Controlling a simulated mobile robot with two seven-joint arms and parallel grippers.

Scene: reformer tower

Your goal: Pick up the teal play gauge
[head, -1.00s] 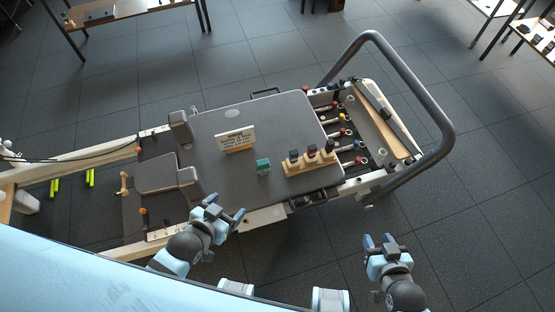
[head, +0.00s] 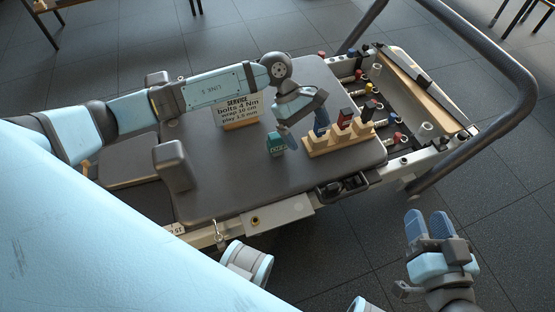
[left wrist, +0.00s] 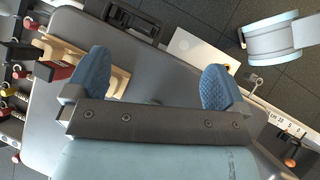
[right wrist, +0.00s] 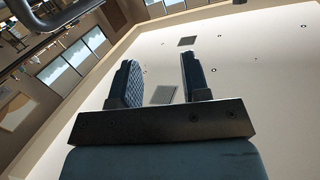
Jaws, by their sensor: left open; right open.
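The teal play gauge (head: 276,146) is a small block with markings. It stands on the grey padded carriage (head: 230,185) in front of the sign. My left gripper (head: 306,130) is open and empty, over the pad just right of the gauge, one blue finger close beside it; I cannot tell if they touch. My right gripper (head: 430,226) is open and empty, off the carriage at the lower right. In the right wrist view its fingers (right wrist: 160,85) point at the ceiling.
A wooden rack (head: 340,140) with red and dark gauges stands right of the left gripper. A white service sign (head: 238,108) stands behind the teal gauge. A grey shoulder rest (head: 176,165) rises at left; a tubular frame (head: 490,60) curves at right.

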